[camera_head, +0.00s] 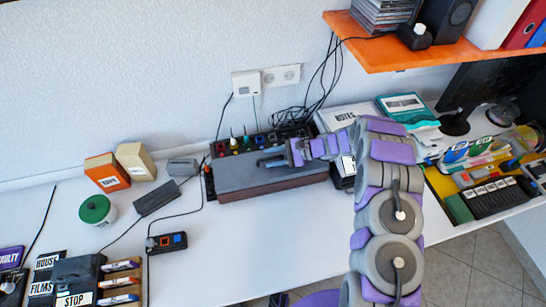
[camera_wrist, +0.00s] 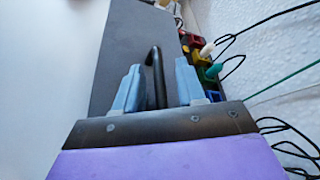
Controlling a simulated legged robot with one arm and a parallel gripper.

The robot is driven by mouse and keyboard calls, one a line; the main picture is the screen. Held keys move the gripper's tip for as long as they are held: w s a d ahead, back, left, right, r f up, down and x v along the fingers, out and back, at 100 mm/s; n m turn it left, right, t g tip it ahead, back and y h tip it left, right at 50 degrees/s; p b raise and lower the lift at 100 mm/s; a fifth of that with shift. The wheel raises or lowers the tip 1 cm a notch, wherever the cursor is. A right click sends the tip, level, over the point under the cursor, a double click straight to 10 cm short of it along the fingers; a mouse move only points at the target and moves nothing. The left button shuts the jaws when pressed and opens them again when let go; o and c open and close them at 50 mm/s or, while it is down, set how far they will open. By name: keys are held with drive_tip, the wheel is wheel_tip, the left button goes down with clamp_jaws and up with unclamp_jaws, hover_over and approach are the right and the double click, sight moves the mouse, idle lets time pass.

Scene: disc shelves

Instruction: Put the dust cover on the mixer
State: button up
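The dust cover (camera_head: 237,174) is a flat grey slab with a black handle (camera_wrist: 155,75). It lies over the mixer (camera_head: 221,149), whose rear strip with coloured plugs shows behind it. I cannot tell whether the cover is fully seated. My gripper (camera_head: 271,161) is low over the cover's top, coming from the right. In the wrist view, its two blue-grey fingers (camera_wrist: 158,90) are apart, one on each side of the handle, with gaps visible. The grey cover top (camera_wrist: 115,45) stretches away beyond them.
Plugged cables (camera_wrist: 215,65) run along the mixer's back edge to the wall. An orange shelf (camera_head: 430,52) hangs at upper right.

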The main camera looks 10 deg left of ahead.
drive_tip(key=p+v, duration=0.2)
drive_tip(key=v, duration=1)
drive_tip(key=shift+d, duration=0.1)
drive_tip(key=s+d+r+n+g+h, duration=0.2)
drive_tip(key=s+r+n+h, duration=0.35)
drive_tip(key=s+r, duration=1.2)
drive_tip(key=s+d+r+n+t+h, duration=0.1)
drive_tip(key=s+d, duration=0.3)
drive_tip(key=s, duration=0.4)
drive_tip(key=s+d+r+n+t+h, duration=0.1)
drive_tip(key=s+d+r+h, duration=0.2)
drive_tip(key=s, duration=0.5)
drive_tip(key=s+d+r+n+t+h, duration=0.1)
drive_tip(key=s+d+r+h, duration=0.2)
drive_tip(key=s+d, duration=0.3)
drive_tip(key=shift+s+h, duration=0.65)
drive_tip(key=shift+s, duration=0.85)
